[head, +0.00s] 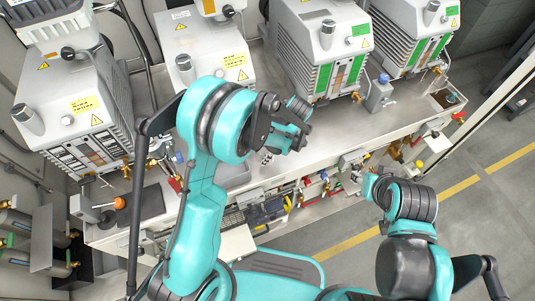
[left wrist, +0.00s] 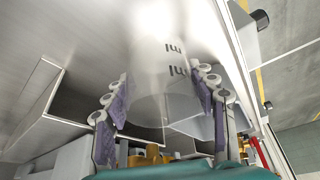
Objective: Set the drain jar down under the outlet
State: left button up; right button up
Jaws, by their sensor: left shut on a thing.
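The drain jar (left wrist: 165,58) is clear, with dark "ml" marks, and fills the middle of the left wrist view. My left gripper (left wrist: 160,95) is shut on it, with purple pads on both sides. In the head view my left gripper (head: 290,122) is over the bench in front of the middle pump (head: 318,45); I cannot make out the jar there. Brass fittings show at the pumps' lower fronts, one by the middle pump (head: 356,97); I cannot tell which is the outlet. My right gripper (head: 372,186) is partly hidden by its arm, in front of the bench; its fingers are unclear.
The pale bench (head: 220,178) carries several grey pumps along its back. A small grey device (head: 379,93) stands near the middle pump. Valves and hoses line the bench front. A dark plate (head: 140,205) lies at the left. Floor is clear at the right.

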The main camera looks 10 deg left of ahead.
pick_arm(q)
jog(key=shift+w+a, duration=1.4)
jog(key=shift+a, duration=0.25)
jog(key=shift+f+b, duration=0.15)
jog(key=shift+b, duration=0.2)
jog(key=shift+f, duration=0.1)
jog(key=o, duration=1.3)
jog(key=shift+c, duration=0.2)
jog(key=v, duration=1.2)
jog(key=shift+d, duration=0.1)
